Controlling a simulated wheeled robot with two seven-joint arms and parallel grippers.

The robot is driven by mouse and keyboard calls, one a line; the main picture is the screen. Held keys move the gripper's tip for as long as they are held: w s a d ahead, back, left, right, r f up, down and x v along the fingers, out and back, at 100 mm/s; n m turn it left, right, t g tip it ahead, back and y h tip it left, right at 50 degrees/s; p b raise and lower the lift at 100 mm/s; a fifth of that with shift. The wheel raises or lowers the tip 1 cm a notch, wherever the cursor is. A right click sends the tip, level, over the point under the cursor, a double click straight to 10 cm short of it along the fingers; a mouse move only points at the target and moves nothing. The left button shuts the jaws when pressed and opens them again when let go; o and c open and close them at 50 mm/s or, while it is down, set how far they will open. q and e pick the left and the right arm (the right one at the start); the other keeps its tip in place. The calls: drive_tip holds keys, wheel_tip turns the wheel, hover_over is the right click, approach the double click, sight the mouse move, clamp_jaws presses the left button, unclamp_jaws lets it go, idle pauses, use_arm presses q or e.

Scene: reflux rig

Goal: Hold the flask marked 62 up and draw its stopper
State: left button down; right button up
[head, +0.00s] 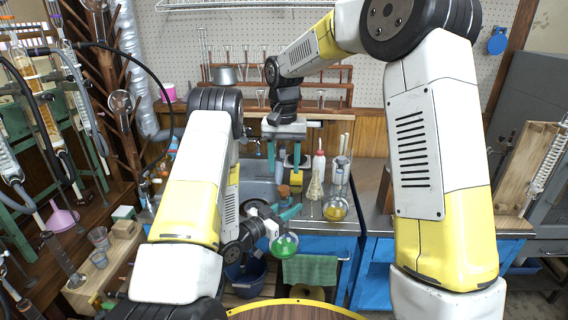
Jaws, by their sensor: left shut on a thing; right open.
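A round flask with green liquid (284,245) hangs in the lower middle of the head view, held up in front of the bench. No number can be read on it. My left gripper (286,213) is shut on its neck with teal fingers. A brown stopper (284,190) shows just above those fingers, at the top of the neck. My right gripper (284,168) points down from above, open and empty, with its fingers apart. It is above the stopper and appears apart from it.
A flask with yellow liquid (335,210) and a red-capped bottle (317,178) stand right of the grippers. A blue bucket (245,280) and a green towel (310,270) are below. A glassware rack (325,92) stands behind. Tubing and glassware crowd the left.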

sight(284, 188)
drive_tip(key=shift+a+f, duration=0.1)
drive_tip(key=shift+f, duration=3.45)
drive_tip(key=shift+c, duration=0.4)
clamp_jaws()
drive_tip(key=shift+r, duration=0.15)
drive_tip(key=shift+r, duration=1.9)
